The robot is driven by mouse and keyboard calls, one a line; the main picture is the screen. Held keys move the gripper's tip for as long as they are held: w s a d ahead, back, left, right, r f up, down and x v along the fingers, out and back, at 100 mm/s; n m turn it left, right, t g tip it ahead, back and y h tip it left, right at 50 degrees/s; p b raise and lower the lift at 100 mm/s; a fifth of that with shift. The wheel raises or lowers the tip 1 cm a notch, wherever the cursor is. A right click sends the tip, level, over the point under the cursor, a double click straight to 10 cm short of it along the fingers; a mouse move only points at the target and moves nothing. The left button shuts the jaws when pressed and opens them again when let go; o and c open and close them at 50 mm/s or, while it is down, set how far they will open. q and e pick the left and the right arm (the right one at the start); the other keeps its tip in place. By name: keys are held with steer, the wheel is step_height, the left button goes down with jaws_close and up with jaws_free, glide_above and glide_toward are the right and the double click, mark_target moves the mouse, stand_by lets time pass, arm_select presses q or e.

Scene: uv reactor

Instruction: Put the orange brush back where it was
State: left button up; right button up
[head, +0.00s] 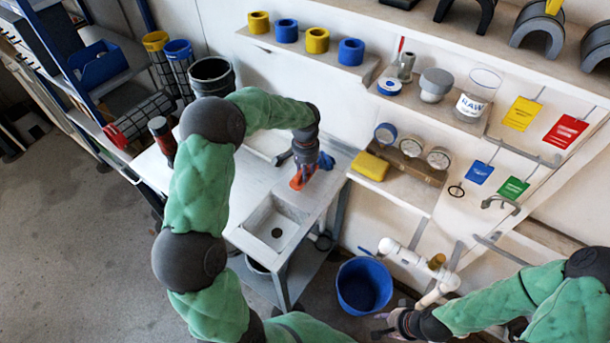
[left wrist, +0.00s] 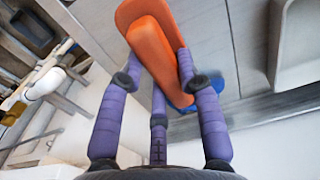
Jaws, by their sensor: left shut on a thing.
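The orange brush (head: 297,182) is in the grasp of my left gripper (head: 306,168), over the worktop beside the sink. In the left wrist view the orange brush (left wrist: 152,45) lies between the purple fingers of the left gripper (left wrist: 160,85), which are shut on it. I cannot tell whether the brush touches the worktop. A small blue thing (head: 326,160) shows just right of the gripper, and a blue patch also shows behind the fingers. My right gripper (head: 385,326) is low at the right, near the white pipe; its fingers are too dark and small to read.
The worktop (head: 243,190) has a sink basin (head: 272,232) in front of the brush. A blue bucket (head: 364,286) stands on the floor to the right. A white pipe (head: 420,268) sticks out of the wall. Black bin (head: 212,76) stands behind.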

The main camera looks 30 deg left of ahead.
arm_select(q)
steer(key=shift+f, duration=0.95)
steer(key=shift+f, duration=0.2)
steer(key=o, duration=1)
step_height(320, 180, up, 12)
steer(key=p, duration=0.3)
steer(key=shift+s+r, duration=0.1)
steer(key=shift+r, duration=0.1)
